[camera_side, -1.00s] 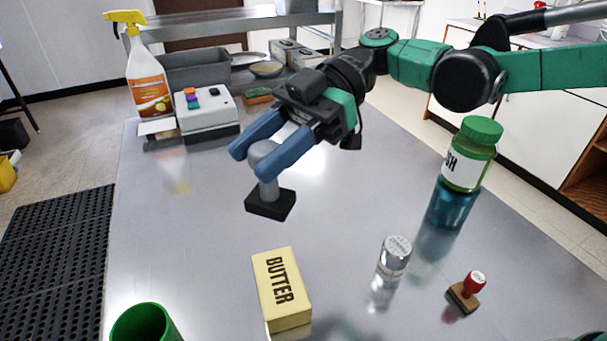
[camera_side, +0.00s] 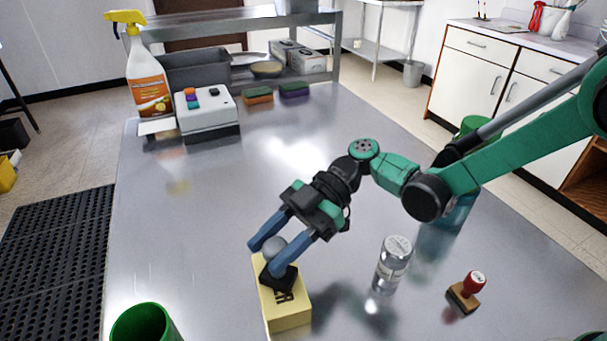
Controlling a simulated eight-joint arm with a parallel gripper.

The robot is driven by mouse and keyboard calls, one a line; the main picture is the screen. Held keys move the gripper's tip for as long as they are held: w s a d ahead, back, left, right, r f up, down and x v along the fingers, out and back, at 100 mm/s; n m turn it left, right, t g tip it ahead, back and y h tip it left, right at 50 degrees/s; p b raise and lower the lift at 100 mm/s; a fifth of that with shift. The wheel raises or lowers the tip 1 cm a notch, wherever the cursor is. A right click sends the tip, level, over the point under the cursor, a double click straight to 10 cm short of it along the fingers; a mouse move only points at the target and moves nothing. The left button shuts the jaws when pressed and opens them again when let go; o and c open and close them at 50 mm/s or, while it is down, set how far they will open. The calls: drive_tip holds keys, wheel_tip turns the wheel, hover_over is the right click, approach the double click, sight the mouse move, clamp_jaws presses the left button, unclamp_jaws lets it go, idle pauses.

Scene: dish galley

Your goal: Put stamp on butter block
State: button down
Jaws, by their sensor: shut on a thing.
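The yellow butter block (camera_side: 290,318) lies on the steel table near the front, its lettering partly covered. My gripper (camera_side: 268,260) is shut on the grey handle of a stamp with a black square base (camera_side: 279,279). The stamp's base is over the top face of the butter block and appears to touch it; I cannot tell whether its full weight rests there. A second stamp with a red knob and wooden base (camera_side: 466,294) stands on the table at the right.
A silver-lidded shaker (camera_side: 392,264) stands right of the butter. A green cup (camera_side: 143,324) is at the front left. A blue-green bottle (camera_side: 450,212) is partly behind my arm. A spray bottle (camera_side: 147,75) and white box (camera_side: 207,112) stand at the back left. The table's middle left is clear.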

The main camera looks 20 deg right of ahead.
drive_tip(key=shift+c, duration=2.1)
unclamp_jaws()
drive_tip(key=shift+f, duration=0.1)
drive_tip(key=v, duration=1.2)
drive_tip(key=s+d+m+t+h, duration=0.3)
drive_tip(key=d+m+t+h, duration=0.2)
drive_tip(key=m, duration=0.5)
drive_tip(key=s+d+m+t+h, duration=0.3)
drive_tip(key=d+m+t+h, duration=0.3)
drive_tip(key=m, duration=0.5)
drive_tip(key=d+h, duration=0.2)
drive_tip(key=d, duration=0.1)
drive_tip(key=shift+s+r+m+t, duration=0.3)
drive_tip(key=shift+s+r, duration=0.05)
drive_tip(key=shift+s, duration=0.05)
drive_tip(key=shift+d, duration=0.15)
